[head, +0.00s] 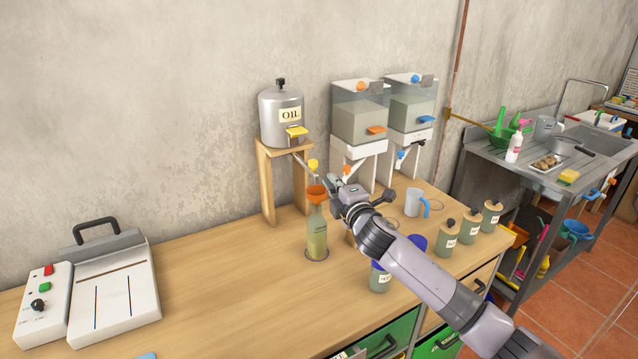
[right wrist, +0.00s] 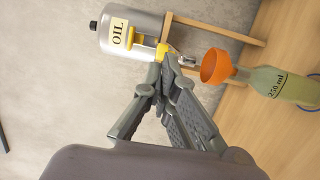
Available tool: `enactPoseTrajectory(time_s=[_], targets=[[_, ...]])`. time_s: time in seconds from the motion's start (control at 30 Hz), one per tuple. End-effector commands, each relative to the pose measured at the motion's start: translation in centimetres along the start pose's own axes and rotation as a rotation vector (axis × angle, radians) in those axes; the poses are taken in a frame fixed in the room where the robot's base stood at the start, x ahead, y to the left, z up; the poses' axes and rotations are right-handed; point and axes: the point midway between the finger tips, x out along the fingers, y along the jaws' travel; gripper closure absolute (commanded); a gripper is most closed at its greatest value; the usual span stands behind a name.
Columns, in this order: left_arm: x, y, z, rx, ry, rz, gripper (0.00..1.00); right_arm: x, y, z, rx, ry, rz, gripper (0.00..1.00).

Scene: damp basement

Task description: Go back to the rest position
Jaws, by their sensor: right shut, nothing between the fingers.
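My right gripper (head: 330,181) is shut and empty. It is just right of the yellow tap lever (head: 313,165) of the metal oil tank (head: 281,120). In the right wrist view its closed fingertips (right wrist: 165,62) overlap the lever (right wrist: 162,49); I cannot tell whether they touch. Below stands an upright bottle (head: 317,240) of yellow-green liquid with an orange funnel (head: 316,194) in its neck. The funnel also shows in the right wrist view (right wrist: 215,66), beside the fingers. My left gripper is out of view.
The oil tank sits on a wooden stand (head: 266,185). Two clear dispensers (head: 358,118) are behind my right arm. A mug (head: 413,202) and several labelled jars (head: 447,240) stand to the right. A white device (head: 115,290) is at the left; the table (head: 225,285) between is mostly clear.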

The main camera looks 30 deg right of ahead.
Motion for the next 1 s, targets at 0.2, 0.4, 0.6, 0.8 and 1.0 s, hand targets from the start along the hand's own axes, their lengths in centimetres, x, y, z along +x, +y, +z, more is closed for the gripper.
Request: enactPoseTrajectory(time_s=[0.2, 0.4, 0.6, 0.8, 1.0], targets=[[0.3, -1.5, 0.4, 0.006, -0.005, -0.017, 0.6, -0.7, 0.0, 0.7, 0.001, 0.001, 0.0, 1.0], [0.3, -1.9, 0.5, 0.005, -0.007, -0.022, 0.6, -1.5, -1.5, -0.1, 0.038, -0.002, -0.034, 1.0], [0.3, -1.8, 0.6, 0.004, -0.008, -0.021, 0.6, -7.5, -10.6, -4.1, 0.286, -0.054, -0.259, 1.0], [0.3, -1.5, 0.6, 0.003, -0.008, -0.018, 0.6, -18.8, -20.1, -8.3, 0.607, -0.204, -0.582, 1.0], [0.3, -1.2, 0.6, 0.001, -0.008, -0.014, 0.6, -29.0, -24.6, -10.7, 0.827, -0.378, -0.832, 1.0]])
